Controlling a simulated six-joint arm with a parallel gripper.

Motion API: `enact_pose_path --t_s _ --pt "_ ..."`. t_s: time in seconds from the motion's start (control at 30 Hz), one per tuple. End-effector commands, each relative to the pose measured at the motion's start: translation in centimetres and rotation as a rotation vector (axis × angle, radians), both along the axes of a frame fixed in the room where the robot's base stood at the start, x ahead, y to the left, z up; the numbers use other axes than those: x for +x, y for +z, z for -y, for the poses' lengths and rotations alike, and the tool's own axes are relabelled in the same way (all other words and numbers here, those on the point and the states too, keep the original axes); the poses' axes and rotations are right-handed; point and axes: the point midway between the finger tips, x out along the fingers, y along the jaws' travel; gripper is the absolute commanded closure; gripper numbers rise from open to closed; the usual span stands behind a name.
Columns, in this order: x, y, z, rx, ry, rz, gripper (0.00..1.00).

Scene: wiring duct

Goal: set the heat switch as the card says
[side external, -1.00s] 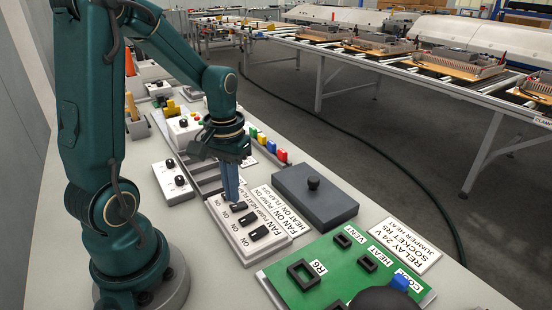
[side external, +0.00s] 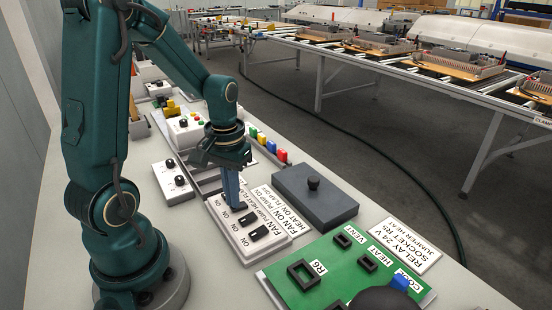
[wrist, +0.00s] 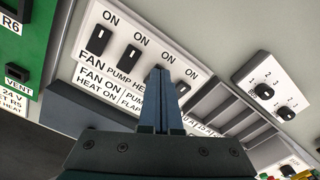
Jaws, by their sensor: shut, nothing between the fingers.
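The white switch panel (side external: 241,241) carries a row of black rocker switches, each with an ON label. The fan switch (wrist: 97,40) and pump switch (wrist: 131,54) show in the wrist view, and part of the flap switch (wrist: 182,88). The heat switch is hidden behind my fingers, so its position cannot be read. My gripper (side external: 233,204) is shut and empty, pointing down at the heat switch; contact cannot be told. In the wrist view its fingertips (wrist: 158,72) cover that switch. The card (side external: 279,205) beside the switches reads FAN ON, HEAT ON; the rest is partly covered or small.
A dark grey box with a knob (side external: 314,194) stands right of the panel. A green board (side external: 330,275) lies in front. A two-knob box (side external: 173,182) and grey slotted duct (wrist: 218,108) lie on the other side. Bare table shows left of the panel.

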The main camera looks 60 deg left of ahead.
Motion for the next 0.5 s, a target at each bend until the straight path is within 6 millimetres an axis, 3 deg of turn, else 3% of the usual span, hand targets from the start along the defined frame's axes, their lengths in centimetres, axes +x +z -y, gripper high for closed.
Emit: enact_pose_path --t_s 0.5 --pt "0.06 0.15 -0.04 0.002 0.0 0.003 1.0"
